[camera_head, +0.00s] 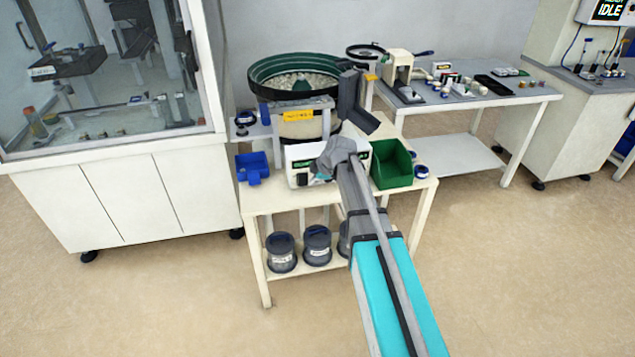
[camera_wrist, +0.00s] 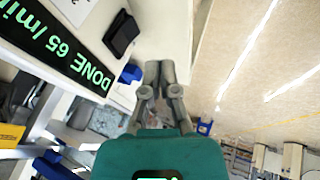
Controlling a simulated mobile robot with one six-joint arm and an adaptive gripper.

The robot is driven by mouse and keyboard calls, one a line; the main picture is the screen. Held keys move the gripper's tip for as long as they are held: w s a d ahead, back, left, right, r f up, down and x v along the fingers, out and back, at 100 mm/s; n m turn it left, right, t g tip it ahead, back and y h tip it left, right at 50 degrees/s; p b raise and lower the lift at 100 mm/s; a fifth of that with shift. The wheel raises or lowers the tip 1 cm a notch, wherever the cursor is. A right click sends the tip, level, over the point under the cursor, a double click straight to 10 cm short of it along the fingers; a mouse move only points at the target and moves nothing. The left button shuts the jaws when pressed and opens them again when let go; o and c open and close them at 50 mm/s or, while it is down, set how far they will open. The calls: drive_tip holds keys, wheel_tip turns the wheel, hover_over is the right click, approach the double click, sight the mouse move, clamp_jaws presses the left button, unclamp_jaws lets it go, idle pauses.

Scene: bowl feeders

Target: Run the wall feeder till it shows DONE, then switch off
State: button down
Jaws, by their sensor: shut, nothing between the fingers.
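The green bowl feeder (camera_head: 300,68), full of small pale parts, stands on a white bench in the head view. Its white controller box (camera_head: 300,160) is on the bench front, partly hidden by my arm. In the wrist view a black display (camera_wrist: 60,45) reads "DONE 65 /min" in green. A black rocker-like switch (camera_wrist: 121,33) sits beside it on a white face; its position cannot be told. My gripper (camera_wrist: 160,68) is shut and empty, its fingertips below and to the right of the switch, apparently apart from it. In the head view my arm hides the fingertips.
A green bin (camera_head: 393,166) is right of the controller and a blue bin (camera_head: 252,167) left. Lidded jars (camera_head: 317,245) stand on the lower shelf. A glazed cabinet (camera_head: 110,70) is at left. A side table (camera_head: 520,100) holds small items. A far-right display (camera_head: 608,11) reads IDLE.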

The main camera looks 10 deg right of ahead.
sight(303, 180)
drive_tip(key=b+x, duration=0.3)
drive_tip(key=x, duration=0.1)
drive_tip(key=shift+f, duration=0.2)
drive_tip(key=shift+w+a+f+b, duration=0.1)
drive_tip(key=shift+w+f+b, duration=0.15)
drive_tip(key=shift+w, duration=0.4)
drive_tip(key=shift+w+f+b, duration=0.2)
drive_tip(key=shift+w+b, duration=0.05)
drive_tip(key=shift+w, duration=0.4)
drive_tip(key=shift+w+f+b, duration=0.2)
drive_tip(key=shift+w+b, duration=0.05)
drive_tip(key=shift+w, duration=0.35)
